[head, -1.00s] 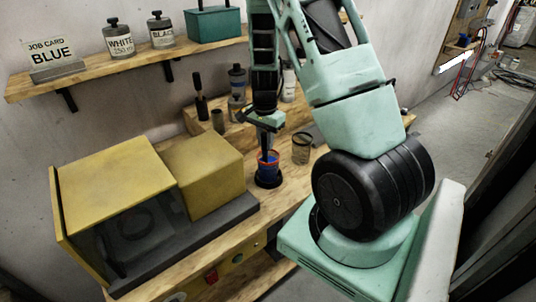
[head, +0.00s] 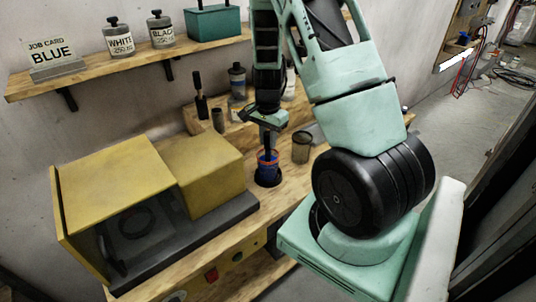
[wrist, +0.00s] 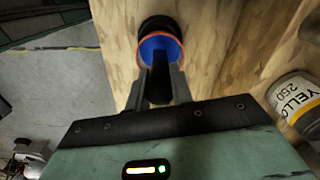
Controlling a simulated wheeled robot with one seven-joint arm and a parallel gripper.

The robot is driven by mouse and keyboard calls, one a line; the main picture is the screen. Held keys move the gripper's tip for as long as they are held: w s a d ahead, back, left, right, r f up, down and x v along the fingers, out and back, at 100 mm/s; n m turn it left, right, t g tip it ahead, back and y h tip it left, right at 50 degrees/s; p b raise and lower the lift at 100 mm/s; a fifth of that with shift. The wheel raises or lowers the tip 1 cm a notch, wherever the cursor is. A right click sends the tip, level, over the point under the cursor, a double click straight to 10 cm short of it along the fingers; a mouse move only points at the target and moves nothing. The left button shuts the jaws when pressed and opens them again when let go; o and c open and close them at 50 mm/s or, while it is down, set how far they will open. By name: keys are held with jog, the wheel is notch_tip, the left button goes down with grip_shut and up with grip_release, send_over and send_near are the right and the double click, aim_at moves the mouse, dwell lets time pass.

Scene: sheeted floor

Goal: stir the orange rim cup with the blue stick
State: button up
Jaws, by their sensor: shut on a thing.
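The orange rim cup (head: 267,157) stands upright in a black round base (head: 268,181) on the wooden bench. Its inside looks blue, and its orange rim (wrist: 183,54) shows in the wrist view. My gripper (head: 267,130) is above the cup, shut on a dark upright stick (head: 267,144), with the fingers (wrist: 160,88) on either side of it. The stick's lower end reaches down into the cup. Its held part looks black; no blue shows on it, and its tip is hidden inside the cup.
A brown-grey jar (head: 301,148) stands close right of the cup. A yellow machine (head: 200,170) is to the left. Bottles (head: 237,85) stand on a raised step behind. A job card (head: 50,52) reads BLUE. A YELLOW container (wrist: 295,98) shows in the wrist view.

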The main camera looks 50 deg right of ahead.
jog(key=shift+r+p, duration=4.1)
jog(key=shift+r, duration=1)
notch_tip(320, 180, up, 4)
jog(key=p, duration=0.3)
